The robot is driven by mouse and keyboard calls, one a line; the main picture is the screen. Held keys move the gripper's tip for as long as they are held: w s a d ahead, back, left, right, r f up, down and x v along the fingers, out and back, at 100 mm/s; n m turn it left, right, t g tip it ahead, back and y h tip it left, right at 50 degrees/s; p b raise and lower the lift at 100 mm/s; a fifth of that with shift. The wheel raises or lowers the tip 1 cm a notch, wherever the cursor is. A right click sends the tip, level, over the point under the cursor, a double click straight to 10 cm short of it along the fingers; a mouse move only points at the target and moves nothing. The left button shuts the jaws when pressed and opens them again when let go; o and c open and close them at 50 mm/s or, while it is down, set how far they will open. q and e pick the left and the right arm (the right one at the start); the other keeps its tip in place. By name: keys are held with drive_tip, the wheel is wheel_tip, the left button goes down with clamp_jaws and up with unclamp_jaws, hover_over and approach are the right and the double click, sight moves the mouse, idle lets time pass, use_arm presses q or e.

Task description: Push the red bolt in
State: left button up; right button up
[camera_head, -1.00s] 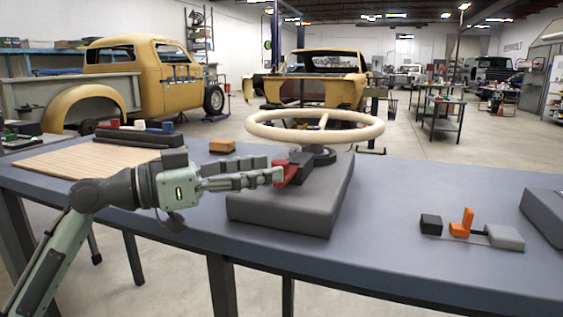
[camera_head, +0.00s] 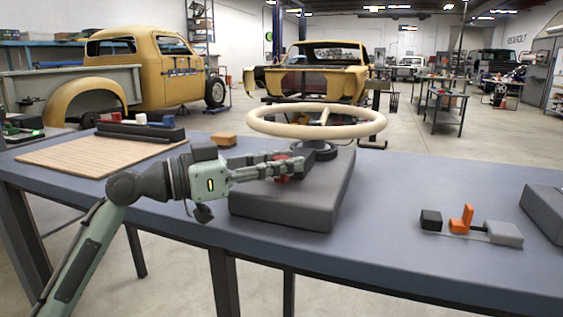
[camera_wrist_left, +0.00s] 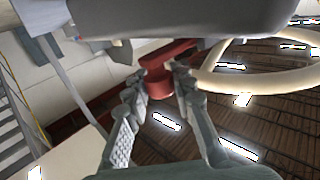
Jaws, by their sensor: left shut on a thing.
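The red bolt (camera_head: 284,157) is at the left side of a dark grey block (camera_head: 298,162) on the grey base under the steering wheel. My left gripper (camera_head: 290,166) reaches in from the left and is shut on the red bolt; its fingers hide most of it. In the left wrist view the red bolt (camera_wrist_left: 159,78) shows between the two fingertips (camera_wrist_left: 160,86), with a red part running up and right behind it. My right gripper is not in view.
A cream steering wheel (camera_head: 375,122) stands just above and behind the bolt on the grey base (camera_head: 290,210). An orange block (camera_head: 222,139) and a wooden board (camera_head: 75,157) lie to the left. An orange lever piece (camera_head: 462,220) is at the right. The table between is clear.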

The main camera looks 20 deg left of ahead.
use_arm(q)
clamp_jaws()
drive_tip(key=w, duration=0.2)
drive_tip(key=shift+w, duration=0.6)
drive_tip(key=shift+r, duration=0.1)
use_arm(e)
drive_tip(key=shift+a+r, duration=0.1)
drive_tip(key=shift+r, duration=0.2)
use_arm(q)
drive_tip(key=o, duration=1)
unclamp_jaws()
drive_tip(key=shift+w, duration=0.1)
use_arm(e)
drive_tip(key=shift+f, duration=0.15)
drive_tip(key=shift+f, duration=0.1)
use_arm(q)
drive_tip(key=v, duration=1.2)
